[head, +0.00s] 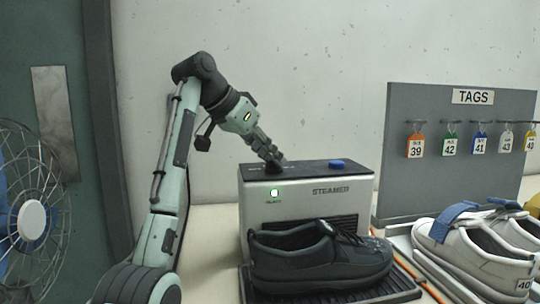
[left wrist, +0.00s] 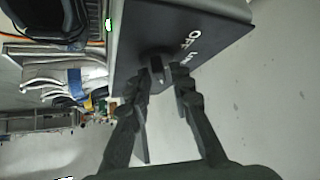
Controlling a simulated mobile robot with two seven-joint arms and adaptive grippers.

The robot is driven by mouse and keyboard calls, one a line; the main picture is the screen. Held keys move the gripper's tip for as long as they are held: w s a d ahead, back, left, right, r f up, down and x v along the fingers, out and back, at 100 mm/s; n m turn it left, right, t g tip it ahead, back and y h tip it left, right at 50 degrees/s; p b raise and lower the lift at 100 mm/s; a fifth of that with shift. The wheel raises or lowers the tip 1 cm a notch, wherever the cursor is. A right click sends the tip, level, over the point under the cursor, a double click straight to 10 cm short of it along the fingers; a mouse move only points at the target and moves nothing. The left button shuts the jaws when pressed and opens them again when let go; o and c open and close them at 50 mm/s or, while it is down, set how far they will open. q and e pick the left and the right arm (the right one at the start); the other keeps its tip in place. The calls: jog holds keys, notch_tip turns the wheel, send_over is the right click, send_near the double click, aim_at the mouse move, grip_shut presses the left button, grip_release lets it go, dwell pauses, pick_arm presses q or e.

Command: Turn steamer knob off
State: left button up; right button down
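The steamer (head: 305,205) is a pale box with a dark top on the bench; its front carries a lit green indicator (head: 274,192). My left gripper (head: 272,160) points down at the top's left part, over the knob, which it mostly hides in the head view. In the left wrist view the dark round knob (left wrist: 157,58) has a light mark and sits by the fingertips (left wrist: 164,76). The fingers are partly spread, with a gap showing between them; firm contact with the knob cannot be made out. The printed word OFF shows beside the knob. My right gripper is not in view.
A blue button (head: 337,163) is on the steamer's top right. A black shoe (head: 318,262) stands in front of the steamer. White shoes (head: 475,252) and a grey tag board (head: 400,150) are to the right. A fan (head: 30,220) stands far left.

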aim_at(275, 169)
pick_arm(q)
grip_shut()
jog(key=shift+n+y, duration=0.3)
jog(key=shift+n, duration=0.1)
jog(key=n, duration=0.1)
jog(key=n+t+y, duration=0.2)
jog(key=n, duration=0.1)
jog(key=shift+s+d, duration=0.15)
jog(key=shift+d, duration=0.1)
jog(key=n+y, duration=0.3)
jog(key=n+t+y, duration=0.1)
jog(key=n, duration=0.1)
jog(key=shift+d+y, duration=0.25)
jog(key=shift+y, duration=0.05)
jog(key=shift+n, duration=0.4)
jog(key=shift+o, duration=1.9)
grip_release()
notch_tip(275, 169, up, 10)
